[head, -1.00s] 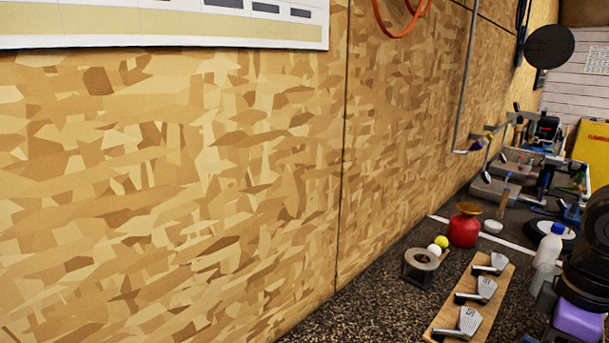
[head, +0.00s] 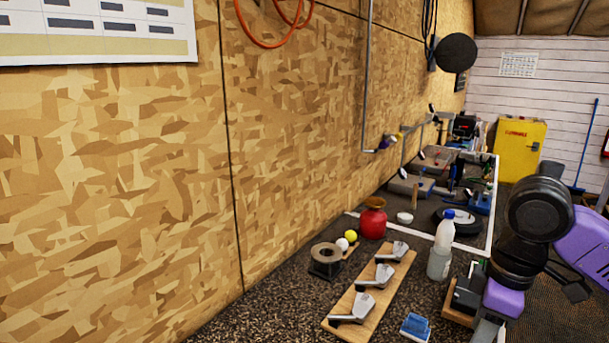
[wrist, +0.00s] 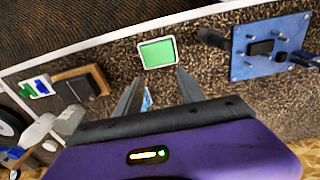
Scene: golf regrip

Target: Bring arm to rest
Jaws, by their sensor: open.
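My arm (head: 540,215), purple and black, shows at the right of the head view. In the wrist view my gripper (wrist: 155,88) is open, with its two grey fingers apart and nothing visible held between them. The fingers point over the dark speckled bench top. A small green-faced tray with a white rim (wrist: 157,52) lies just beyond the fingertips. The fingertips are not clearly shown in the head view.
A blue plate with black fittings (wrist: 272,46) is right of my gripper in the wrist view. The bench also holds a bottle (head: 441,248), a red pot (head: 372,222), a board with club heads (head: 340,325) and a tape roll (head: 326,255). A wooden wall (head: 120,200) borders it.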

